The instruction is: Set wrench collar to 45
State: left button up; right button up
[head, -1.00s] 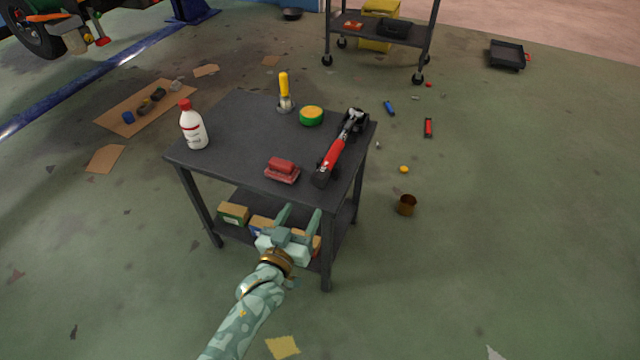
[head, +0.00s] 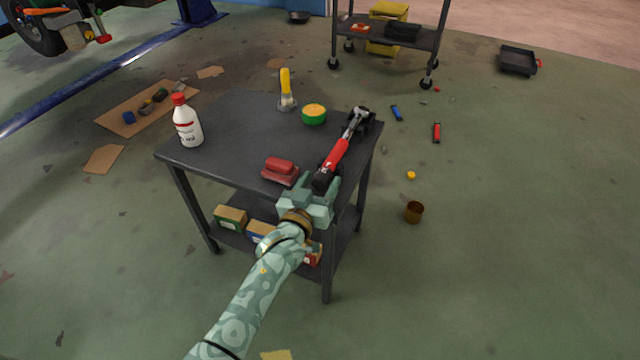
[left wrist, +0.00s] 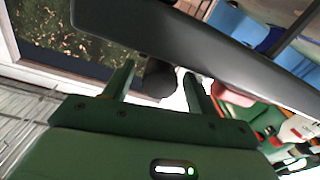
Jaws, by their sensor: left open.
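A wrench (head: 341,152) with a red shaft and black ends lies on the dark cart top, near its right edge. Its collar (head: 322,180) appears to be at the black handle end nearest me; I cannot read any setting. My left gripper (head: 319,186) is open and empty at the cart's near edge, its fingers either side of that handle end. In the left wrist view, a dark rounded end (left wrist: 158,80) shows between and beyond the open fingers, probably the wrench handle. I cannot tell whether they touch. My right gripper is not in view.
On the cart top (head: 232,150) stand a white bottle (head: 187,125), a red block-like item (head: 280,170) close left of my gripper, a yellow-handled tool (head: 286,88) and a green-yellow round tin (head: 314,114). Boxes (head: 230,219) fill the lower shelf.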

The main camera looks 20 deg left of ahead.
pick_arm(q)
jog(key=c, duration=1)
jog(key=shift+r+m+p, duration=0.15)
jog(key=shift+m+p, duration=0.4)
jog(key=shift+m, duration=0.95)
jog(key=m, duration=0.2)
jog(key=shift+m, duration=3.4)
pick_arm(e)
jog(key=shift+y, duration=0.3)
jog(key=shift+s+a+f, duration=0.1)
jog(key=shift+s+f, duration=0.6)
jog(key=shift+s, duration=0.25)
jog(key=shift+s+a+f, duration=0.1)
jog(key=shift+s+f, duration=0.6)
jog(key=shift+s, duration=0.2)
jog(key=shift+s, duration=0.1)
